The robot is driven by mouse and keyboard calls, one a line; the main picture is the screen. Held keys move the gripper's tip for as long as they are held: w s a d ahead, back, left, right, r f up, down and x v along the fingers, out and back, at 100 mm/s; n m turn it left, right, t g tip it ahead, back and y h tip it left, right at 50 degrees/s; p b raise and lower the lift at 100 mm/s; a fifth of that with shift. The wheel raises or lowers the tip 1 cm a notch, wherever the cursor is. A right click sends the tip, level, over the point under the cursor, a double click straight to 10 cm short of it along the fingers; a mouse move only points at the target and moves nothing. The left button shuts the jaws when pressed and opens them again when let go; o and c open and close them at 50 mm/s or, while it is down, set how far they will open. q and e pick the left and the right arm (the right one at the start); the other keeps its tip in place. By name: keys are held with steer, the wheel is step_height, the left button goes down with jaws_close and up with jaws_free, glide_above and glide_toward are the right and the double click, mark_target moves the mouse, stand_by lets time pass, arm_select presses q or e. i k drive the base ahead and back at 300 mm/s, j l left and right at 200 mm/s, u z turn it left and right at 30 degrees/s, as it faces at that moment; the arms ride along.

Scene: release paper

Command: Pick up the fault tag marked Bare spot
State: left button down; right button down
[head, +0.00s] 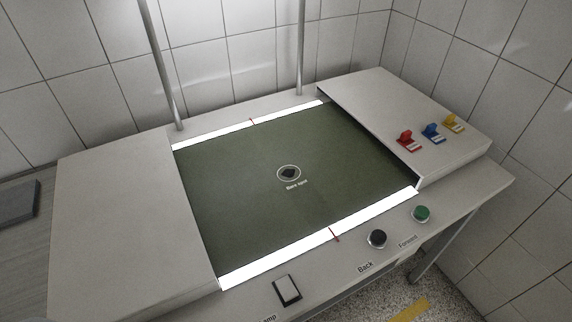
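Three small tags with upright grips stand in a row on the right-hand white cover: a red tag (408,141), a blue tag (432,133) and a yellow tag (453,123). The words "Bare spot" show on the dark green sheet (240,200), just below a dark patch ringed in white (289,173). Neither of my grippers is in view.
Bright white strips edge the sheet at front and back, each with a red mark. The front ledge carries a black Back button (377,239), a green Forward button (421,214) and a rocker switch (287,290). Two metal posts rise behind. The left cover (125,215) is bare.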

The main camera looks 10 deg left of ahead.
mark_target(430, 132)
steer(key=i+l, duration=0.15)
steer(key=l, duration=0.2)
steer(key=i+l+u, duration=0.1)
steer(key=l, duration=0.3)
steer(key=i+l, duration=0.15)
steer(key=l, duration=0.2)
steer(key=i+l+u, duration=0.1)
steer(key=l, duration=0.3)
steer(key=i+l, duration=0.15)
steer(key=l, duration=0.2)
steer(key=i+l, duration=0.15)
steer(key=l, duration=0.25)
steer(key=u, duration=0.05)
